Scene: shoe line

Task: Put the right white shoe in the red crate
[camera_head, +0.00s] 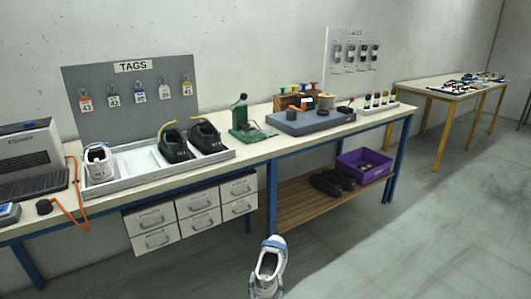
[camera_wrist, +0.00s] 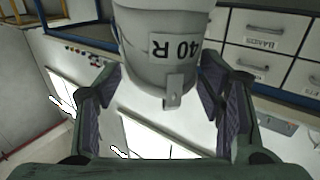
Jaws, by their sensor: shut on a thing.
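My gripper (camera_wrist: 165,98) is shut on a white shoe (camera_wrist: 150,75), one finger on each side of its heel. The heel carries the label "40 R", upside down in the wrist view. The held shoe also shows in the head view (camera_head: 267,272), hanging in front of the bench at the bottom edge, with blue trim around its opening. My gripper is not clearly visible there. Another white shoe (camera_head: 98,163) with blue and orange trim stands in the left of the grey tray (camera_head: 150,178). No red crate shows in either view.
Two black shoes (camera_head: 190,142) stand in the tray's right part. A purple crate (camera_head: 376,172) and dark shoes (camera_head: 330,183) are on the bench's lower shelf. White drawers (camera_head: 200,215) hang below the bench (camera_head: 375,117). Open floor (camera_head: 420,240) lies to the right.

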